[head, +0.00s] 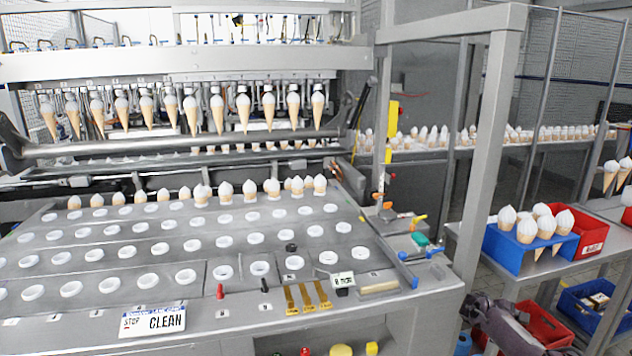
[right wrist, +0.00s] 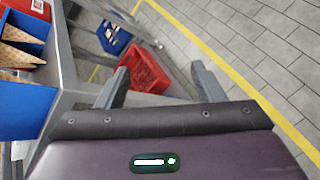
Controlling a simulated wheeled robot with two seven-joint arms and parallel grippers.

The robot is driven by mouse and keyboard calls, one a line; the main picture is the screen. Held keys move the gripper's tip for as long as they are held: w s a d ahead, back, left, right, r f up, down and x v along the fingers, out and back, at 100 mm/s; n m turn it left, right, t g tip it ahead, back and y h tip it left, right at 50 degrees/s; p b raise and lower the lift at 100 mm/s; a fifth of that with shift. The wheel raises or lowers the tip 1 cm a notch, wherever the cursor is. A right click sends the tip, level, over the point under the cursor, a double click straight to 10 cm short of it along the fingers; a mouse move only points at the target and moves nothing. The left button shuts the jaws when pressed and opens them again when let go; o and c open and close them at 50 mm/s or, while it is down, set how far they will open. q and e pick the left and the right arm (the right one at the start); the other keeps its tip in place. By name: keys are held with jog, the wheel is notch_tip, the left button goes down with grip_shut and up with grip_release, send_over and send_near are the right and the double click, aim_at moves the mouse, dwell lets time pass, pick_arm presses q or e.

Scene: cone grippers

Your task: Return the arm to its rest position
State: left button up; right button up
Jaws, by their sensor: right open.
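My right gripper (right wrist: 162,84) is open in the right wrist view, its two fingers apart with nothing between them. Beyond the fingers are a red crate (right wrist: 146,68) and the floor. In the head view my right arm's purple-grey wrist (head: 505,322) is low at the right, beside the machine's front corner and below the blue cone tray (head: 500,246). That tray holds several white-topped cones (head: 527,231). My left gripper is not in view.
The machine deck (head: 330,225) has rows of holes, with cones along its back. A red bin (head: 595,246) stands behind the blue tray on a side table. A grey post (head: 486,150) rises near my right arm. Blue and red crates lie lower right.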

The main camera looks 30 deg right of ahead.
jog(key=s+f+n+t+y, duration=0.1)
jog(key=s+f+t, duration=0.6)
jog(key=s+f, duration=1)
jog(key=s+a+f+m+g+y, duration=0.1)
jog(key=s+a+f+y, duration=0.15)
jog(key=a+f, duration=0.55)
jog(key=s+a+f+y, duration=0.1)
jog(key=s+a+f, duration=0.2)
jog(key=a+f, duration=0.55)
jog(key=s+a+f+m+y, duration=0.1)
jog(key=a+f+y, duration=0.1)
jog(key=a, duration=1.2)
jog(key=s+a+f+y, duration=0.1)
jog(key=a+f, duration=0.3)
jog(key=a, duration=1)
jog(key=s+a+f+m+y, duration=0.1)
jog(key=a+f+y, duration=0.2)
jog(key=a, duration=1.1)
jog(key=shift+f+m+g, duration=0.2)
jog(key=shift+m+g, duration=0.1)
jog(key=shift+s+a, duration=0.1)
